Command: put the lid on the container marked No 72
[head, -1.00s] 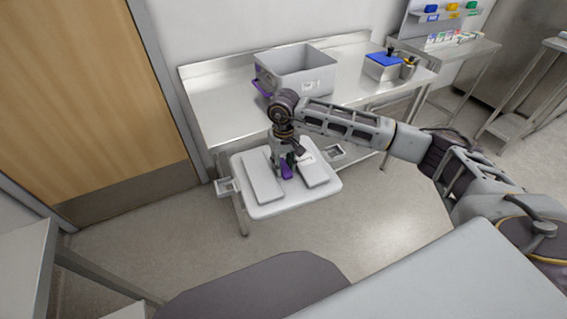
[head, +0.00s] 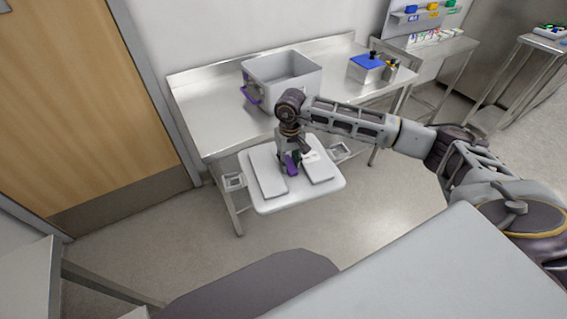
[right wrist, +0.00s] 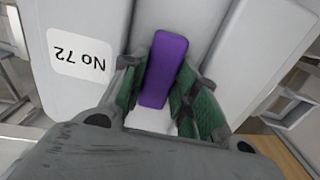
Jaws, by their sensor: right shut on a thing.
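The lid (head: 306,198) is a white plate with two raised panels, a purple grip bar and grey latch loops at its ends. My right gripper (head: 291,163) is shut on the purple bar (right wrist: 165,68) and holds the lid roughly level in the air, in front of the table's front edge. In the right wrist view a label (right wrist: 79,53) on the lid reads "No 72", upside down. The open grey container (head: 292,92) stands on the table behind the lid. It has a purple handle on its left and a label too small to read. My left gripper is not in view.
The steel table (head: 206,113) has a raised back edge against the wall. A box with a blue top (head: 368,66) stands at its right, beside a small pot. A wooden door (head: 80,110) is at the left. Clear floor lies right of the lid.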

